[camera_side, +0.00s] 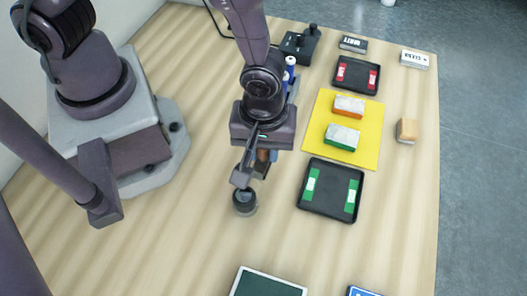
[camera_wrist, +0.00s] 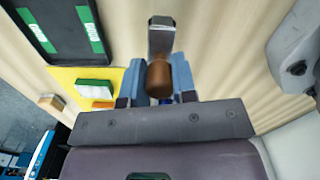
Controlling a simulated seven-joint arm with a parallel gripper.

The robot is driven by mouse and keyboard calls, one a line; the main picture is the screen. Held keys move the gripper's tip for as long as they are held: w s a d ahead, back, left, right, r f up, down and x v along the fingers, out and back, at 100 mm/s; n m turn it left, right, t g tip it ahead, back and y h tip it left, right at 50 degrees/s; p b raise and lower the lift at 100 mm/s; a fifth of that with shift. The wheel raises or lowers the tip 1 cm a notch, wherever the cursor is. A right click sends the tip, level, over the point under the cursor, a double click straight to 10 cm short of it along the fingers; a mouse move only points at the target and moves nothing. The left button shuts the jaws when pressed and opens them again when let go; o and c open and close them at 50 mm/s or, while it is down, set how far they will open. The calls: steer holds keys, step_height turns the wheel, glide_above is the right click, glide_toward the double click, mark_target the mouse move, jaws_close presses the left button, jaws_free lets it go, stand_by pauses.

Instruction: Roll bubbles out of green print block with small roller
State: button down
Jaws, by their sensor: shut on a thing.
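My gripper (camera_wrist: 160,92) is shut on the brown handle (camera_wrist: 158,78) of a small roller, between its blue-grey fingers. The roller's metal end (camera_wrist: 160,35) points up in the wrist view; its drum is not clear. In the side view my gripper (camera_side: 263,166) is above bare wood, left of the tray with green marks, and hides most of the roller. The green print block (camera_side: 343,137), with a whitish mottled top, lies on the yellow mat (camera_side: 368,150), apart from my gripper. It also shows in the wrist view (camera_wrist: 95,86).
An orange block (camera_side: 349,107) lies behind the green one on the mat. A black tray with green marks (camera_side: 331,211) stands in front, one with red marks (camera_side: 357,76) behind. A tan block (camera_side: 406,130) lies right of the mat. A dark framed panel (camera_side: 268,284) lies nearest the camera.

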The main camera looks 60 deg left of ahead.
step_height(320, 180, up, 6)
steer(key=shift+a+r, duration=0.1)
steer(key=shift+r, duration=0.2)
steer(key=shift+w+a+f, duration=0.15)
steer(key=shift+w+a, duration=0.1)
steer(key=shift+a, duration=0.05)
steer(key=w+d, duration=0.2)
steer(key=w, duration=1.7)
steer(key=shift+w+d+f, duration=0.1)
steer(key=shift+d+f, duration=0.05)
steer(key=shift+f, duration=1.4)
steer(key=shift+w+d+f, duration=0.1)
steer(key=shift+f, duration=1.45)
steer(key=shift+f, duration=0.4)
